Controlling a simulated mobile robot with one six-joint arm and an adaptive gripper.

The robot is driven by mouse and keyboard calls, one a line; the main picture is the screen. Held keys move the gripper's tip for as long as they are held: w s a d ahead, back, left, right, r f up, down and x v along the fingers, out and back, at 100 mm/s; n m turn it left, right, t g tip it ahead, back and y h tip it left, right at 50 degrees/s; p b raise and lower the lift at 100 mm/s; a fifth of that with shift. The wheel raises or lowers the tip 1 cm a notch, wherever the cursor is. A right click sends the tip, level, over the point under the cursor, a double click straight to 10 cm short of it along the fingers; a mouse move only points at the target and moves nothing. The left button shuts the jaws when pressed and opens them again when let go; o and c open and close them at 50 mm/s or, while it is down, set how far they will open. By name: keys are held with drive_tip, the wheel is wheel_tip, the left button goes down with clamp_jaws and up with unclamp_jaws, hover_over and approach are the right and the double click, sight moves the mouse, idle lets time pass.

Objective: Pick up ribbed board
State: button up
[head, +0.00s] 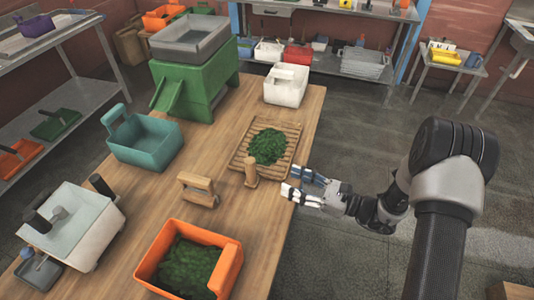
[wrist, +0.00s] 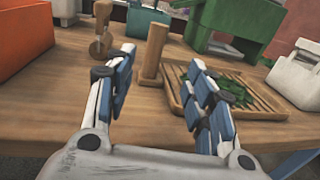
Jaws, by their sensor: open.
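The ribbed board (head: 293,137) is a wooden slatted tray lying flat on the table, with a heap of green leafy matter (head: 267,146) on it. My gripper (head: 303,184) is open and empty at the table's right edge, near the board's near right corner and apart from it. In the wrist view the board (wrist: 268,116) lies ahead and to the right, partly behind the right finger.
A wooden handled tool (head: 199,189) and an orange bin (head: 230,264) stand on the near side. A teal bin (head: 143,150) is at left. A green machine (head: 195,88) and a white container (head: 286,84) stand behind the board. Table (head: 225,215) is bare around the tool.

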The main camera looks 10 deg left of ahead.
drive_tip(key=b, duration=0.2)
approach(250, 165)
drive_tip(key=w+a+f, duration=0.2)
drive_tip(key=a, duration=0.1)
drive_tip(key=w+a+f, duration=0.1)
drive_tip(key=a, duration=0.1)
drive_tip(key=shift+w, duration=0.2)
drive_tip(key=x, duration=0.3)
drive_tip(key=b+x, duration=0.1)
drive_tip(key=shift+s+a+r, duration=0.3)
drive_tip(key=shift+a+r, duration=0.1)
drive_tip(key=shift+a, duration=0.05)
drive_tip(key=shift+w+a, duration=0.15)
drive_tip(key=shift+a, duration=0.15)
clamp_jaws()
drive_tip(key=shift+r, duration=0.1)
